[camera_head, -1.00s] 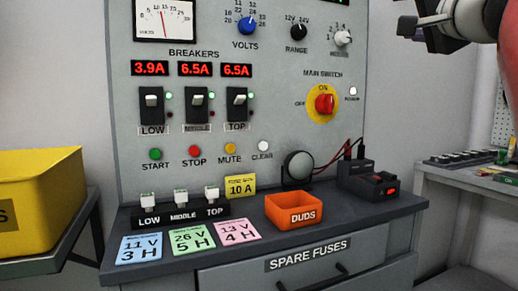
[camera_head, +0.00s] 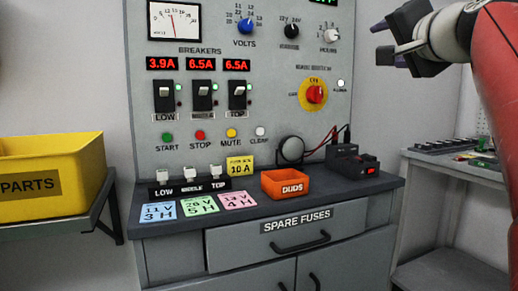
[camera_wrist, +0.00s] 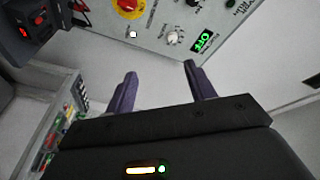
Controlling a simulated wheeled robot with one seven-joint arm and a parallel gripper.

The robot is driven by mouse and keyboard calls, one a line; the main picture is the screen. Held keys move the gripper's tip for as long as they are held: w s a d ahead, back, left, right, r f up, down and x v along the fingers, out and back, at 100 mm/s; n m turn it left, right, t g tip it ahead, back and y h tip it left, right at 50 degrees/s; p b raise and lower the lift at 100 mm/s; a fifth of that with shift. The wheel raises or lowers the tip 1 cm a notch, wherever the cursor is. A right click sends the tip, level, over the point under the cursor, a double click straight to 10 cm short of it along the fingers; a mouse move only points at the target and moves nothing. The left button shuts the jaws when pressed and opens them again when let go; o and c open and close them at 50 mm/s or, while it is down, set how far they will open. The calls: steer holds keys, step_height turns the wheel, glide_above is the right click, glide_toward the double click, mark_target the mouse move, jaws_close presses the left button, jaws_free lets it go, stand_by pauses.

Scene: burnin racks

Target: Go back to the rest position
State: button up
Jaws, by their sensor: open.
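My gripper (camera_head: 381,38) is at the upper right of the head view, raised in front of and right of the control panel (camera_head: 215,125). Its dark fingers point left and are apart, with nothing between them. In the wrist view my gripper (camera_wrist: 160,78) shows two purple-grey fingers spread apart and empty. Beyond them are the panel face, a green lit display (camera_wrist: 203,41) and the red main switch (camera_wrist: 127,5) on its yellow plate. My red arm runs down the right edge of the head view.
An orange DUDS bin (camera_head: 285,186), a black device (camera_head: 352,163) and coloured cards (camera_head: 198,205) sit on the dark counter. A yellow PARTS bin (camera_head: 75,165) stands on a shelf at left. Another bench (camera_head: 450,165) is at right. Space around my gripper looks clear.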

steer(key=s+a+f+n+g, duration=0.15)
steer(key=a+f+g, duration=0.3)
steer(key=f, duration=0.85)
steer(key=s+a+f+n+g, duration=0.1)
steer(key=s+f+n+g, duration=0.1)
steer(key=s+f, duration=0.5)
steer(key=s+a+f+n+g+h, duration=0.1)
steer(key=s+f+n+g, duration=0.2)
steer(key=f, duration=1.6)
steer(key=s+a+f+n+g, duration=0.1)
steer(key=s+f+n+g, duration=0.2)
steer(key=s+f, duration=0.7)
step_height(320, 180, down, 3)
steer(key=shift+s+a+r+g+h, duration=0.1)
steer(key=shift+s+a+g+h, duration=0.2)
steer(key=shift+s+a+g, duration=0.1)
steer(key=shift+n, duration=0.25)
